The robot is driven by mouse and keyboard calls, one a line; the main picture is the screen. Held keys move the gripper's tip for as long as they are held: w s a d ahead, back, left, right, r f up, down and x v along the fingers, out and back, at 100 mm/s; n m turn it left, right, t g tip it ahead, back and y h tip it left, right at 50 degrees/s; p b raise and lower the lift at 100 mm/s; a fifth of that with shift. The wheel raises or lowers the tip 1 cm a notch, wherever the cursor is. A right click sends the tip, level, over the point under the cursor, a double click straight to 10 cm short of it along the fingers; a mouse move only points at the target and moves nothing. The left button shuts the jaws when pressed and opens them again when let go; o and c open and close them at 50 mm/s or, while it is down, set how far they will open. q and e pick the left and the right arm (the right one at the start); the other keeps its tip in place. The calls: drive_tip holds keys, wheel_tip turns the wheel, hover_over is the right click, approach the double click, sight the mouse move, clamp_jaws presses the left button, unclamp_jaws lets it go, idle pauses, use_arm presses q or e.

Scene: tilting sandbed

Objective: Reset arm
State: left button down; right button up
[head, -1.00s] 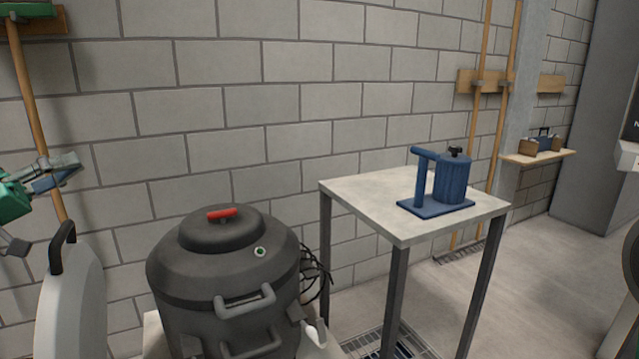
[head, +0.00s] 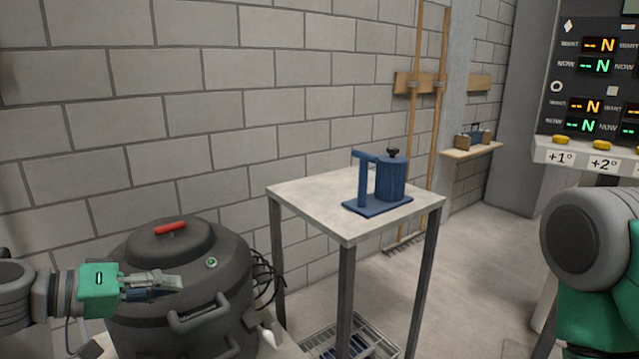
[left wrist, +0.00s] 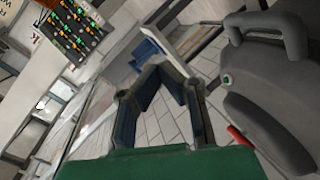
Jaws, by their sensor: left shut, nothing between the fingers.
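My left gripper (head: 168,285) reaches in from the lower left of the head view, in front of the dark grey lidded vessel (head: 180,262). Its fingers are shut with nothing between them. In the left wrist view the fingertips (left wrist: 160,68) come together at the centre, and the dark vessel (left wrist: 265,95) is on the right. From the head view I cannot tell whether the gripper touches the vessel. My right arm (head: 590,260) shows at the right edge of the head view, but its gripper is out of frame.
A small table (head: 300,190) stands in the middle with a blue canister on a stand (head: 388,180). A control panel (head: 590,75) with several displays and yellow buttons is at the right. A grate (head: 340,335) lies low by the table. Floor is clear right of the table.

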use_arm(q)
drive_tip(key=s+d+f+g+y+p, duration=0.1)
drive_tip(key=s+d+f+g, duration=0.1)
drive_tip(key=s+d+f, duration=0.3)
drive_tip(key=s+f+g+y, duration=0.2)
drive_tip(key=f, duration=0.4)
drive_tip(key=s+d+f+g+y+p, duration=0.1)
drive_tip(key=s+d+f, duration=0.25)
drive_tip(key=f, duration=0.25)
drive_tip(key=s+a+f+m+g+y+p, duration=0.1)
drive_tip(key=s+a+f+y, duration=0.2)
drive_tip(key=s, duration=0.5)
drive_tip(key=s+a+f+m+g+y+p, duration=0.1)
drive_tip(key=s+a+f+y, duration=0.3)
drive_tip(key=s, duration=0.5)
wheel_tip(320, 180, down, 3)
drive_tip(key=a+m+g, duration=0.1)
drive_tip(key=a, duration=0.1)
drive_tip(key=shift+s+a+p, duration=0.2)
drive_tip(key=shift+a+p, duration=0.1)
drive_tip(key=shift+p, duration=0.05)
